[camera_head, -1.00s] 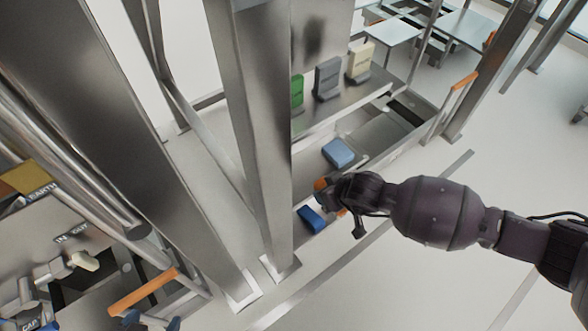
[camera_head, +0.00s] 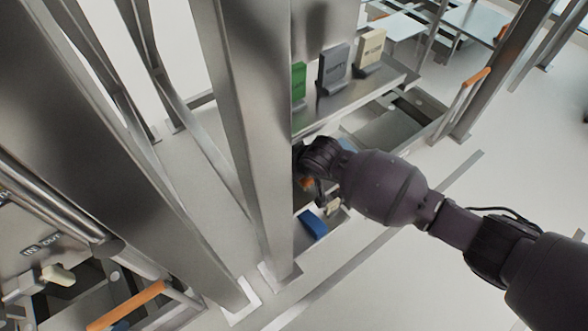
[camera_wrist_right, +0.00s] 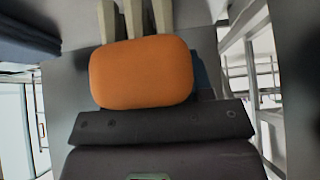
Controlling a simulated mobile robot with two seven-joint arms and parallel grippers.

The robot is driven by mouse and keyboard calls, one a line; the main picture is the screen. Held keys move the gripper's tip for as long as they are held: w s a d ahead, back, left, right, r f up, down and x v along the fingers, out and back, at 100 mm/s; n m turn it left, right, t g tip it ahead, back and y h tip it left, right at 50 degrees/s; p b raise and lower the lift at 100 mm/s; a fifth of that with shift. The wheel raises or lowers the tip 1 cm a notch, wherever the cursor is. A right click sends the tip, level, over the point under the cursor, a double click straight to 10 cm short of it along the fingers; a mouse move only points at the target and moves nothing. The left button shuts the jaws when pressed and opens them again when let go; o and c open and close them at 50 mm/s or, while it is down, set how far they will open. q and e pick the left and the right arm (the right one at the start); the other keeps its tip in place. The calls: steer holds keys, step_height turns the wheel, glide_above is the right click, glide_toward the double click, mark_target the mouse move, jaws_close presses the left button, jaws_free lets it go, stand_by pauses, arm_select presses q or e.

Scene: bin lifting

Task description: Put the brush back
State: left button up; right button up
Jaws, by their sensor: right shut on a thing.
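My right gripper (camera_head: 304,168) reaches in from the right, over a low shelf beside the tall metal post. It is shut on an orange thing, which I take for the brush (camera_head: 307,184); only a small part of it shows in the head view, beneath the gripper. In the right wrist view the brush (camera_wrist_right: 141,72) is a rounded orange block just ahead of the dark gripper body, with several pale cream strips beyond it. The fingertips are hidden there. My left gripper is not in view.
The metal post (camera_head: 255,140) stands close left of my right gripper. A blue block (camera_head: 313,224) lies just below it. On the upper shelf stand green (camera_head: 298,82), grey (camera_head: 333,68) and cream (camera_head: 370,47) blocks. A bin with an orange handle (camera_head: 126,306) is at bottom left.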

step_height(320, 180, down, 4)
steer(key=shift+s+b, duration=0.15)
steer(key=shift+b, duration=0.55)
steer(key=shift+a, duration=0.15)
steer(key=shift+w+r, duration=0.2)
steer(key=shift+w, duration=0.1)
steer(key=shift+f, duration=0.25)
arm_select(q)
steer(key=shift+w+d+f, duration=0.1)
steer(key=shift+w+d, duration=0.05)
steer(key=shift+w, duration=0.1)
arm_select(e)
steer(key=o, duration=1.2)
